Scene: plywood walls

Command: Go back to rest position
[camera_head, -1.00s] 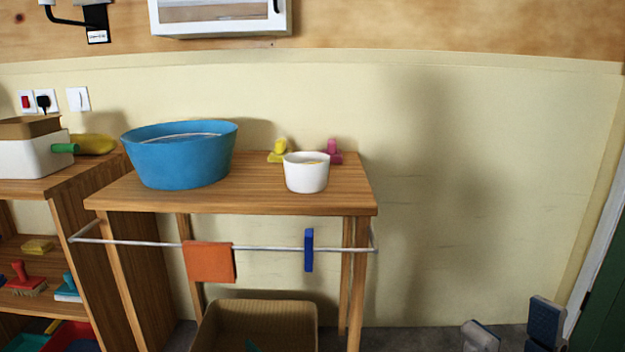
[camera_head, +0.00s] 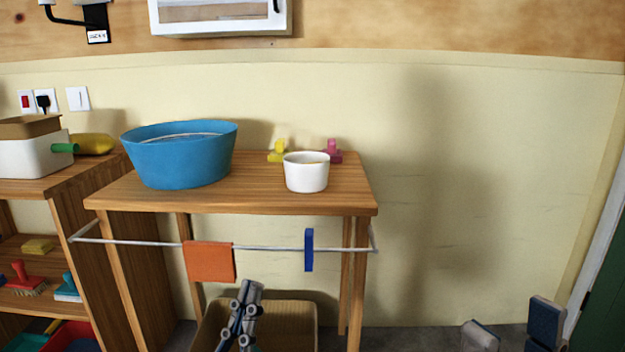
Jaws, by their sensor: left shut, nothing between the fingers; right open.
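My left gripper (camera_head: 250,288) is at the bottom of the view, left of centre, pointing up. Its fingers are together with nothing between them. It shows in front of the brown box under the table. My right gripper (camera_head: 513,325) is at the bottom right. Its two grey-blue fingers stand well apart with nothing between them, over the floor to the right of the table. The rest of both arms is out of view.
A wooden table (camera_head: 258,196) holds a blue basin (camera_head: 180,160) and a white cup (camera_head: 306,174). An orange cloth (camera_head: 209,262) and a blue clip (camera_head: 309,250) hang on its front rail. A brown box (camera_head: 290,312) stands below. A wooden shelf (camera_head: 75,215) stands left.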

